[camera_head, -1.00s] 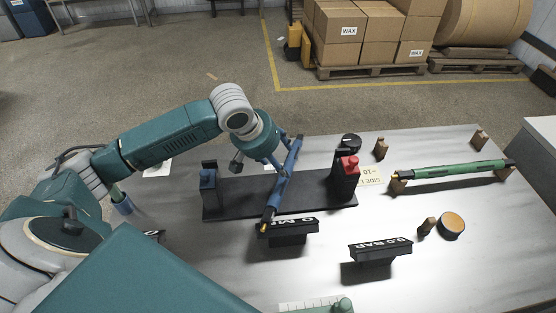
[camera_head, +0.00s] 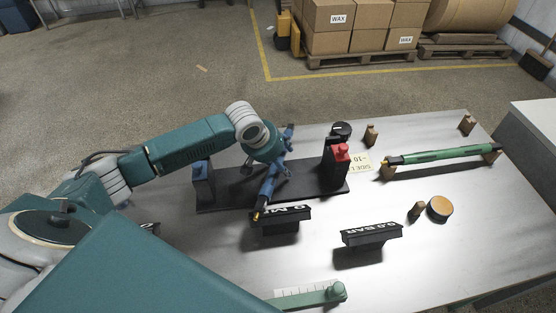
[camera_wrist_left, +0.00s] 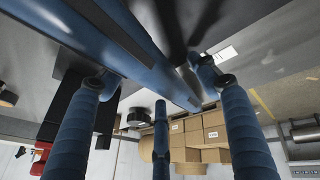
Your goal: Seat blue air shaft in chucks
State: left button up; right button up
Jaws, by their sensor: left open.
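The blue air shaft (camera_head: 267,190) lies diagonally across the black chuck stand, its yellow-tipped end toward the front near a black display. The stand's base (camera_head: 230,194) has a blue-topped post (camera_head: 202,183) at its left and a red-topped post (camera_head: 337,168) at its right. The shaft crosses between these posts rather than running from one to the other. My left gripper (camera_head: 276,171) is at the shaft's middle, hiding part of it. In the left wrist view its fingers are spread, with the blue shaft (camera_wrist_left: 120,45) passing close beyond them. My right gripper is not in view.
A green shaft (camera_head: 440,155) rests on wooden supports at the right. Two black displays (camera_head: 282,216) (camera_head: 372,234) stand in front of the stand. A round orange-topped item (camera_head: 440,207) and a black knob (camera_head: 341,130) are nearby. The right front tabletop is bare.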

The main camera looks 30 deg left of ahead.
pick_arm(q)
jog(key=c, duration=1.5)
jog(key=shift+r, duration=0.15)
grip_shut()
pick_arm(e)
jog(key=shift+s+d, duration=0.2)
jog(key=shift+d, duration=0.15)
pick_arm(q)
jog(key=shift+w+r, duration=0.1)
